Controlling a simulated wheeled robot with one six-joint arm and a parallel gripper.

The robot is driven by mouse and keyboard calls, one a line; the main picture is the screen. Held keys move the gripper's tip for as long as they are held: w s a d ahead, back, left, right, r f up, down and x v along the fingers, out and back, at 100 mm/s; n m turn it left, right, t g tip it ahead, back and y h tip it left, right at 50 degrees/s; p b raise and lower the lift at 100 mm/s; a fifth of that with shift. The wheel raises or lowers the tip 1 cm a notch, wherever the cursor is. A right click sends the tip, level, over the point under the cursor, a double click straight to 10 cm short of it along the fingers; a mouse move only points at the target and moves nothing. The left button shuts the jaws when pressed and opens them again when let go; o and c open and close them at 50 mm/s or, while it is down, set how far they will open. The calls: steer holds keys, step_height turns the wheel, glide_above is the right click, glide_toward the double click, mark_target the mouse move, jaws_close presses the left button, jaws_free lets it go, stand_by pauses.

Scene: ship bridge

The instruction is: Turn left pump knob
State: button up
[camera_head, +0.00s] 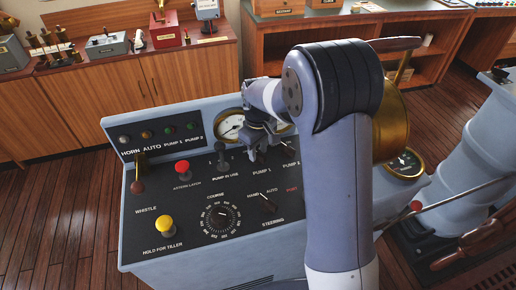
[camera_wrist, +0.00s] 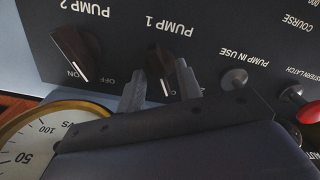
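The left pump knob, a dark knob with a white pointer line, sits above the PUMP 1 label. In the upside-down wrist view, the knob (camera_wrist: 160,62) lies between my two fingertips. My gripper (camera_wrist: 160,80) is open, one finger on either side of the knob; I cannot tell whether they touch it. In the head view my gripper (camera_head: 262,150) is over the PUMP 1 spot and hides that knob. The PUMP 2 knob (camera_wrist: 82,55) is beside it, its pointer near the ON mark.
The console (camera_head: 160,205) also bears a red button (camera_head: 182,167), a yellow knob (camera_head: 166,225), a course dial (camera_head: 220,219) and a steering switch (camera_head: 268,203). A round gauge (camera_wrist: 35,145) is close to my gripper. A brass wheel-like part (camera_head: 392,120) stands at right.

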jaws_close()
stand_by(0.5)
steer(key=m+b, duration=0.1)
steer(key=m, duration=1)
steer(key=shift+m, duration=0.4)
stand_by(0.4)
jaws_free()
